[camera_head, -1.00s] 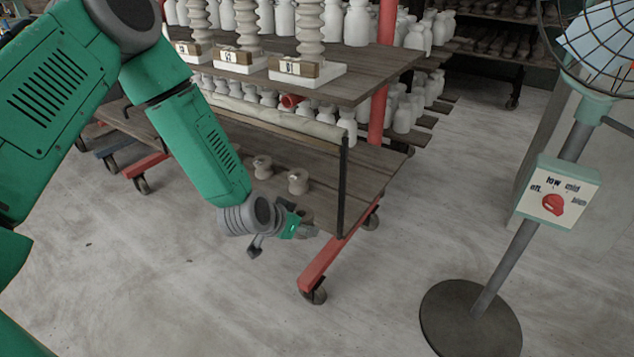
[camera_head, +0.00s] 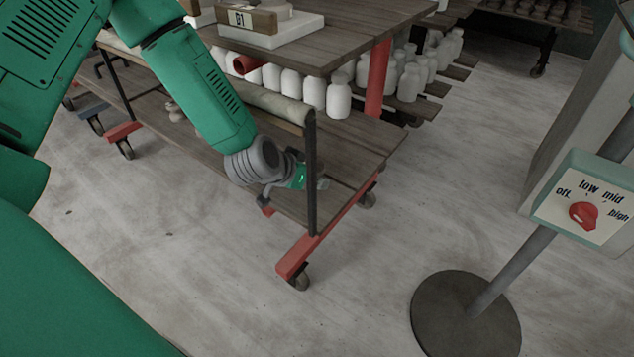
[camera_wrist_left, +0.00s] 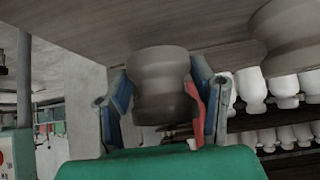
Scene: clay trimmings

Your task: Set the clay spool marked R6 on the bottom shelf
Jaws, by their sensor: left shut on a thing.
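My left gripper (camera_head: 312,183) is at the right end of the bottom shelf (camera_head: 350,146), close to the dark corner post. In the left wrist view, which is upside down, the gripper (camera_wrist_left: 163,92) is shut on a grey clay spool (camera_wrist_left: 158,70), with a finger on each side. The spool is close to the shelf board (camera_wrist_left: 95,25); I cannot tell whether it touches. No R6 mark is readable on it. Another spool (camera_wrist_left: 285,32) stands beside it on the board. My right gripper is not in view.
Small spools (camera_head: 174,112) stand farther left. A fan stand (camera_head: 465,325) is at right; the floor between is clear.

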